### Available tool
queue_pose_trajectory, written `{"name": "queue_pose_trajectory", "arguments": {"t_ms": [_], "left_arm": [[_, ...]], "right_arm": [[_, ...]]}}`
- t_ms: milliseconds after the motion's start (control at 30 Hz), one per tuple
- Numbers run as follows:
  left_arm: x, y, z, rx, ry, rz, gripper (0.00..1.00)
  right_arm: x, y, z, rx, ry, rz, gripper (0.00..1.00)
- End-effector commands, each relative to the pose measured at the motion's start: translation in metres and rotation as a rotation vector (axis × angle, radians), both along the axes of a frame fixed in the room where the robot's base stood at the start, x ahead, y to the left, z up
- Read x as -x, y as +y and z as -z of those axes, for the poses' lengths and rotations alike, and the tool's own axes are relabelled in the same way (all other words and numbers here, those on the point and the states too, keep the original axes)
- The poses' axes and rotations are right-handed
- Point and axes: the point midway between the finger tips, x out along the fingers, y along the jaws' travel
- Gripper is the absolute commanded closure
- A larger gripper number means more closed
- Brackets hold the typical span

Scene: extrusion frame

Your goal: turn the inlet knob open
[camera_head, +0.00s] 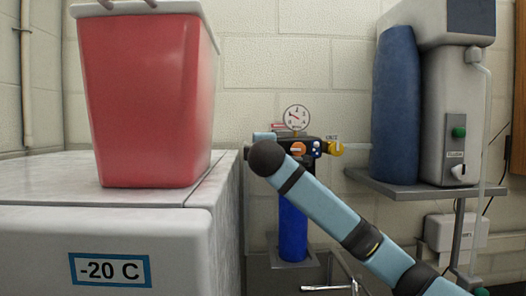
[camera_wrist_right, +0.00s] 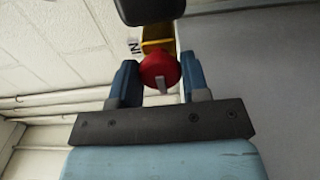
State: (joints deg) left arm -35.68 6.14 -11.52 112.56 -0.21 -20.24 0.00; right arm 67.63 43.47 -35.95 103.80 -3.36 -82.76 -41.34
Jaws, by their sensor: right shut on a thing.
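In the head view my right arm (camera_head: 335,215) reaches in from the lower right to the left end of the valve panel, and hides the knob. My left gripper is in neither view.
A round gauge (camera_head: 296,117) tops the panel, with an orange knob (camera_head: 297,149) and a yellow outlet valve (camera_head: 335,149) nearby. A blue cylinder (camera_head: 293,230) stands below. A freezer (camera_head: 100,240) with a red bin (camera_head: 150,100) is close at left. A shelf (camera_head: 430,190) bears equipment at right.

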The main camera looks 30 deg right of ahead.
Motion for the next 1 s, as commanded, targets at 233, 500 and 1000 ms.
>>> {"name": "queue_pose_trajectory", "arguments": {"t_ms": [233,500,1000], "left_arm": [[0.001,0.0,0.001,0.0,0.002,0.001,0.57],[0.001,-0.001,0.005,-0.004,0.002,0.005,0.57],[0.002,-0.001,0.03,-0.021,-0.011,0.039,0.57]], "right_arm": [[0.0,0.0,0.0,0.0,0.0,0.001,0.33],[0.006,0.004,0.001,0.0,-0.001,-0.001,0.33],[0.094,0.058,0.002,0.001,-0.003,-0.002,0.33]]}}
